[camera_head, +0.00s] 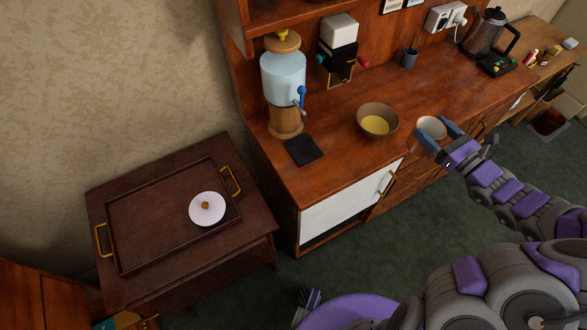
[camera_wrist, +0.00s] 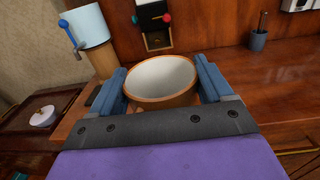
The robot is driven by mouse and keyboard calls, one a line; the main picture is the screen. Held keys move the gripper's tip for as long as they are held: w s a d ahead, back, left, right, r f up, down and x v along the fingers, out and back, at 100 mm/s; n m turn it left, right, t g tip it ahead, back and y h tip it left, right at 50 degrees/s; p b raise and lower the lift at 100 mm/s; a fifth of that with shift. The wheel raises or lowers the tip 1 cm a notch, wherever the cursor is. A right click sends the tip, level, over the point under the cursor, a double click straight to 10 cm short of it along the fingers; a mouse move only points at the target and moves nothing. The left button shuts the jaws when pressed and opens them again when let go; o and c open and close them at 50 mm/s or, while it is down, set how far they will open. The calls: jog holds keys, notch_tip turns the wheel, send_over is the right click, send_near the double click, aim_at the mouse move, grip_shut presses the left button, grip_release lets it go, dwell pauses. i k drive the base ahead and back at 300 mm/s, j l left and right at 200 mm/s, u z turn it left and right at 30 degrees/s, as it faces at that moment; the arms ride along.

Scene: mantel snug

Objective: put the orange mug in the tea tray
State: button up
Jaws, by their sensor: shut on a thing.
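The orange mug (camera_wrist: 162,82) is between the two blue fingers of my gripper (camera_wrist: 162,92) in the wrist view, its white inside facing up. My gripper is shut on it. In the head view the mug (camera_head: 432,127) shows in my gripper (camera_head: 437,136) at the front edge of the wooden counter; I cannot tell how far above the counter it is. The tea tray (camera_head: 130,250), dark wood with brass handles, lies on a low cabinet at the left. A white round lid-like object with a knob (camera_head: 207,209) sits in its right part.
A bowl with yellow contents (camera_head: 376,122) stands on the counter left of the mug. A water dispenser (camera_head: 284,85) and a black mat (camera_head: 303,150) are farther left. The tray's left part is bare. Green floor lies before the counter.

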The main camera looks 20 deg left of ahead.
aim_at(163, 221)
jog(key=k+u, duration=0.1)
jog(key=u, duration=0.55)
jog(key=k+j+u, duration=0.1)
jog(key=u, duration=1.05)
